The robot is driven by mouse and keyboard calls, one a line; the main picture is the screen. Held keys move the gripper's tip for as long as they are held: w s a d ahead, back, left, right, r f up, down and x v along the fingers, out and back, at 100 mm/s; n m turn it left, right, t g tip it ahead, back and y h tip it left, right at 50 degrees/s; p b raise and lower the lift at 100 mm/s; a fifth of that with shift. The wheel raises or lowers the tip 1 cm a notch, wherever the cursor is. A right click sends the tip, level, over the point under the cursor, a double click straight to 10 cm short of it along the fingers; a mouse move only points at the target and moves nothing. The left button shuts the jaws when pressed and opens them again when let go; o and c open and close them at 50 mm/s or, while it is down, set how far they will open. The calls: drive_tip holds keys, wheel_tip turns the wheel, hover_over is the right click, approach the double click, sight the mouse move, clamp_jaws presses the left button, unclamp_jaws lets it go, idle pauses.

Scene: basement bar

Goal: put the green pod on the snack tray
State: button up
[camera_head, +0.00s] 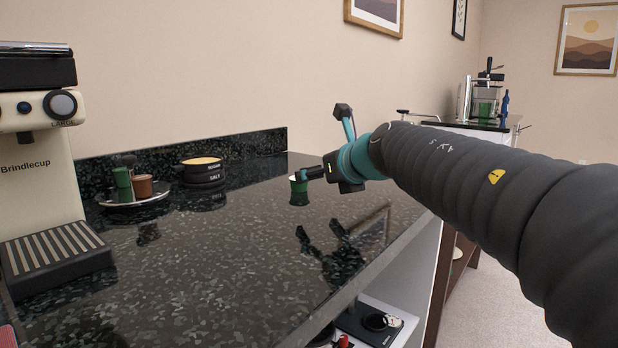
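A small green pod (298,186) with a pale top stands upright on the dark speckled counter, its reflection directly below it. My gripper (306,174) reaches in from the right, and its fingertips overlap the pod's right edge in this view. Its reflection lies well in front of the pod's, so it looks raised above the counter. I cannot tell whether the fingers touch the pod or how wide they are. At left, a round dish (110,203) holds another green pod (123,180) and a brown one (142,187); I cannot tell whether it is the snack tray.
A cream coffee machine (38,165) stands at the left end. Stacked dark bowls (203,171) stand near the back ledge (240,148). The middle of the counter (200,260) is clear. A lower shelf (385,312) and a far bar counter (480,124) hold other items.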

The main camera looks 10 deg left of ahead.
drive_tip(key=shift+v, duration=1.65)
drive_tip(key=shift+s+r, duration=0.1)
